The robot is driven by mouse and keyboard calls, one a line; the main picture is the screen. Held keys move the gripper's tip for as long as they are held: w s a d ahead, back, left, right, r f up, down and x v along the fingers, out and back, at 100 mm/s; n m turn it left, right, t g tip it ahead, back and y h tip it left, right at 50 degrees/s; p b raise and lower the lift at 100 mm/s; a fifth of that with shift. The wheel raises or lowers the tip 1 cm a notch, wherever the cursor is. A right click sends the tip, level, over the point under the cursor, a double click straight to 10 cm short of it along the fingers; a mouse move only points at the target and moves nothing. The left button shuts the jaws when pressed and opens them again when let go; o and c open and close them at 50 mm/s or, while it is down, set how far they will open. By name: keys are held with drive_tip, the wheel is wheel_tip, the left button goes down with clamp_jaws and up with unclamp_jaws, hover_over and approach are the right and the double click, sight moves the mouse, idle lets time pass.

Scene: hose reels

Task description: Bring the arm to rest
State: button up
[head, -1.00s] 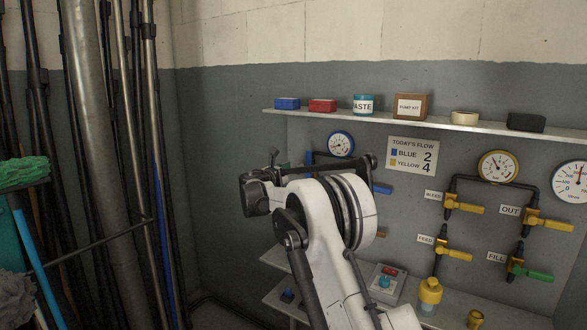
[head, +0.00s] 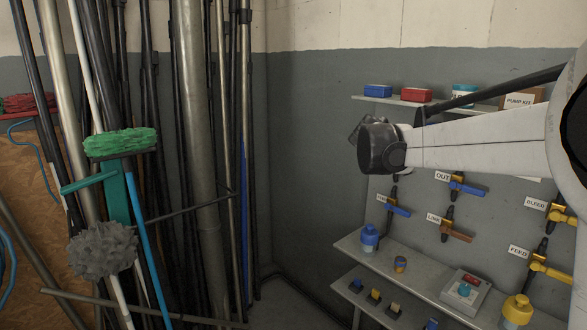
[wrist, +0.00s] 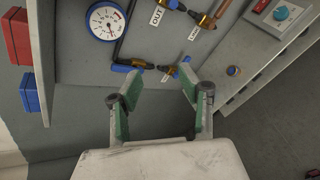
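My gripper (wrist: 160,80) shows in the wrist view with its two green-padded fingers spread apart and nothing between them. Beyond the fingers are the grey panel and blue-handled valves (wrist: 128,67), with a clear gap that I cannot measure. In the head view my white arm reaches in from the right edge across the upper part of the panel, roughly level, ending at a dark joint. The gripper's fingers cannot be made out there. The arm hides part of the upper shelf (head: 395,100) and the gauges.
A blue box (head: 377,90) and a red box (head: 416,95) sit on the upper shelf. A lower shelf (head: 400,275) carries a blue bottle (head: 370,238) and a control box (head: 466,290). Poles and a green brush (head: 120,143) crowd the left. The corner wall between is bare.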

drive_tip(key=s+a+f+m+y, duration=0.1)
drive_tip(key=s+f+m, duration=0.15)
drive_tip(key=s, duration=0.55)
drive_tip(key=s+a+f+m+g+y, duration=0.1)
drive_tip(key=s+a+m+y, duration=0.15)
drive_tip(key=s, duration=0.55)
drive_tip(key=s+a+f+m+y, duration=0.1)
drive_tip(key=s+m, duration=0.2)
drive_tip(key=s, duration=0.5)
drive_tip(key=s+a+f+m+y, duration=0.1)
drive_tip(key=s+a+f+m, duration=0.1)
drive_tip(key=s, duration=0.4)
drive_tip(key=s+a+f+m+y, duration=0.2)
drive_tip(key=s+a+f+m, duration=0.1)
drive_tip(key=s+f, duration=0.2)
drive_tip(key=s+a+f+m+y, duration=0.1)
drive_tip(key=s+f, duration=0.3)
drive_tip(key=s, duration=0.4)
drive_tip(key=shift+s+a+f+m+g, duration=0.2)
drive_tip(key=shift+s+a+m+g, duration=0.15)
drive_tip(key=shift+a+m, duration=0.45)
